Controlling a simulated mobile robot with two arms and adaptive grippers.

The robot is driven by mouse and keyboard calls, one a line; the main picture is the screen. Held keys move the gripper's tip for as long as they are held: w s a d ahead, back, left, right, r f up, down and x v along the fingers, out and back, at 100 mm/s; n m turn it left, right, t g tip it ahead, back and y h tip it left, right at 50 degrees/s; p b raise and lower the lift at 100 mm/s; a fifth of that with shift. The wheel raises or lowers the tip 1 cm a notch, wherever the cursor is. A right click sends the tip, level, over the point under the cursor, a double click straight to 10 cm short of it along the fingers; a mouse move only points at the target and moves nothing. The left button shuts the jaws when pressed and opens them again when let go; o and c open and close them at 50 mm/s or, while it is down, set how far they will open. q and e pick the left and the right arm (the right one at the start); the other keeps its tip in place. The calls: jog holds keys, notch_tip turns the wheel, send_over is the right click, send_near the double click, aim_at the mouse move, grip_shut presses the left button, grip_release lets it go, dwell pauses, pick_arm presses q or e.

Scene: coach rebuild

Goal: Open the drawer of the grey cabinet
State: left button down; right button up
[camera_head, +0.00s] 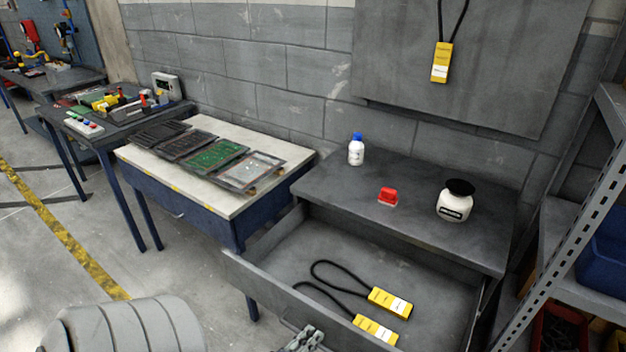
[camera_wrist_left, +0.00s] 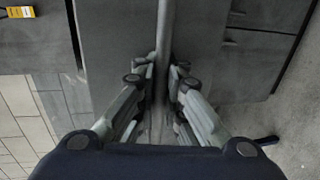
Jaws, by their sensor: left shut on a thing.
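The grey cabinet (camera_head: 330,188) stands against the block wall at the right. Its drawer (camera_head: 262,281) is pulled well out, so much of the inside shows. Two yellow tags with black cord loops lie in it, one farther back (camera_head: 391,303) and one nearer the front (camera_head: 376,330). My left gripper (camera_head: 304,340) is at the drawer's front, at the bottom edge of the head view, partly cut off. In the left wrist view its fingers (camera_wrist_left: 157,66) are shut on the drawer's long bar handle (camera_wrist_left: 166,25). My right gripper is in neither view.
On the cabinet top stand a white bottle with a blue cap (camera_head: 356,150), a small red item (camera_head: 388,195) and a white jar with a black lid (camera_head: 456,200). A workbench (camera_head: 218,205) with trays stands to the left, a metal rack (camera_head: 575,220) to the right.

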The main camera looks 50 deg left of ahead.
pick_arm(q)
jog(key=c, duration=1.7)
grip_release()
jog(key=shift+r, duration=0.1)
jog(key=v, duration=1.2)
